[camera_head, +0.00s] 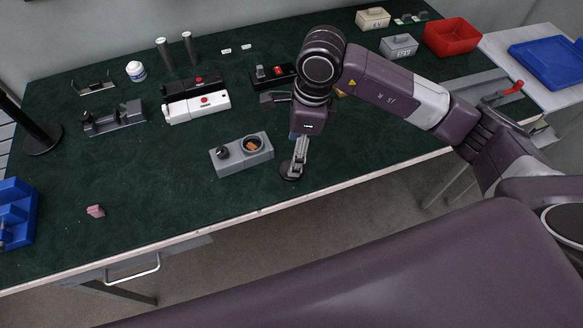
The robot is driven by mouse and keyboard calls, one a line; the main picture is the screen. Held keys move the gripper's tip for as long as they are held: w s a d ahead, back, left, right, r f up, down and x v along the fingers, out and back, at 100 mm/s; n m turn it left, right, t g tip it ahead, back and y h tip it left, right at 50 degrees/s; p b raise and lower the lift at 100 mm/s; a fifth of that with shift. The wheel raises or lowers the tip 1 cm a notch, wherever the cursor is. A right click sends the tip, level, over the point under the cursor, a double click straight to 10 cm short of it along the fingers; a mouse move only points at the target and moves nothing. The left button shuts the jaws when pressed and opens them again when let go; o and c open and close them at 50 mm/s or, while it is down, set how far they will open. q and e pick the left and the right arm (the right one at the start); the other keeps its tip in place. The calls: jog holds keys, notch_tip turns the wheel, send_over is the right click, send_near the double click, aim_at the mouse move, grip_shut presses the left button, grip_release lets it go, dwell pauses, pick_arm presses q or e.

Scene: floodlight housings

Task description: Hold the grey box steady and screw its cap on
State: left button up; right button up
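The grey box (230,164) lies on the green table top, left of my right gripper. It has a black knob (222,152) on its left part and a round opening (252,145) on its right part, with something copper-coloured inside. A dark round piece (288,174), which looks like the cap, lies on the table right of the box. My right gripper (295,164) reaches down over that piece. Its fingers partly hide the piece, and I cannot tell whether they close on it. My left gripper is not in view.
Behind the box stand a white device (196,107), a black one with a red button (274,76) and a grey fixture (115,118). A small pink piece (96,211) and a blue bin (15,213) are at left. A red bin (452,37) is far right.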

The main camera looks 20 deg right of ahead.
jog(key=shift+s+f, duration=0.1)
jog(key=shift+f, duration=0.2)
jog(key=f, duration=0.1)
jog(key=f+p, duration=0.2)
jog(key=shift+s+a+f, duration=0.15)
jog(key=shift+a, duration=0.1)
jog(key=shift+a+f, duration=0.1)
jog(key=shift+f, duration=0.55)
jog(key=shift+c, duration=0.2)
jog(key=c, duration=0.9)
